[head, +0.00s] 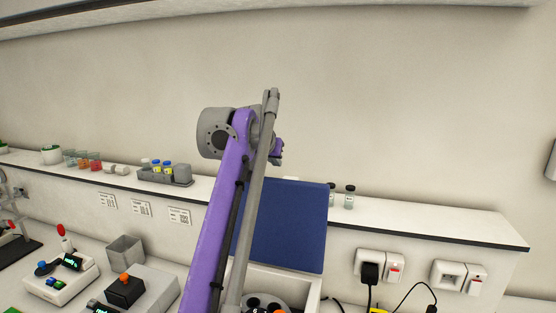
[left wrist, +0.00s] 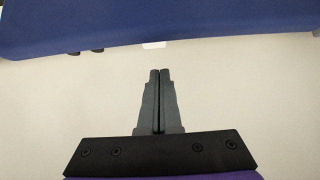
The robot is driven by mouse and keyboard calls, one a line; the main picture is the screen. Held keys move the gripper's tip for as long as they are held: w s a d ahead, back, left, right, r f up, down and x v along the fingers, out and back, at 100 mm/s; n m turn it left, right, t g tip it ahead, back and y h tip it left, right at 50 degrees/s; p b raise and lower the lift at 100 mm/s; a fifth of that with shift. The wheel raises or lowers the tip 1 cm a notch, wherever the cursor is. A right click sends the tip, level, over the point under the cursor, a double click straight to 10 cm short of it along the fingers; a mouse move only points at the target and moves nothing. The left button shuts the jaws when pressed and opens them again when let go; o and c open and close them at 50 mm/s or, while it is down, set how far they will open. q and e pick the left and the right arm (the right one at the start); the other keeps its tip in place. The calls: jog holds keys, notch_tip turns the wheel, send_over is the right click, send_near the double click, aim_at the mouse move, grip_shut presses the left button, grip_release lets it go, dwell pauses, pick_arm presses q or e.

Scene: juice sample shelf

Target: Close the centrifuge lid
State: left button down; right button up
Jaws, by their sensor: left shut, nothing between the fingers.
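The centrifuge lid (head: 285,228) is a dark blue panel standing raised and open at the back of the centrifuge (head: 300,283). The centrifuge is a white box at the bottom of the head view, with a round rotor partly showing inside. In the left wrist view the lid (left wrist: 190,18) spans the top edge as a blue band, ahead of and apart from my fingertips. My left gripper (left wrist: 159,72) is shut and empty. In the head view my purple arm rises in front of the lid's left side and mostly hides the gripper. My right gripper is not in view.
A white shelf (head: 420,222) runs along the wall behind the lid, with small vials (head: 349,196) and a grey vial rack (head: 166,174). Lab devices (head: 60,276) and a grey open box (head: 125,250) stand at the left. Power sockets (head: 380,268) are at the right.

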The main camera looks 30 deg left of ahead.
pick_arm(q)
jog(key=d+x, duration=0.1)
jog(key=x, duration=0.4)
jog(key=shift+s+f+b, duration=0.3)
jog(key=shift+s, duration=0.55)
jog(key=shift+s+f+b, duration=0.25)
jog(key=shift+s+f, duration=0.05)
jog(key=shift+s, duration=0.55)
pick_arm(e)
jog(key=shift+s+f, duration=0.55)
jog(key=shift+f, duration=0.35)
pick_arm(q)
jog(key=shift+w, duration=0.1)
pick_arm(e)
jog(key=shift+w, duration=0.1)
pick_arm(q)
jog(key=shift+w, duration=0.1)
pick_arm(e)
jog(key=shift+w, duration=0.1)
pick_arm(q)
jog(key=shift+d, duration=0.1)
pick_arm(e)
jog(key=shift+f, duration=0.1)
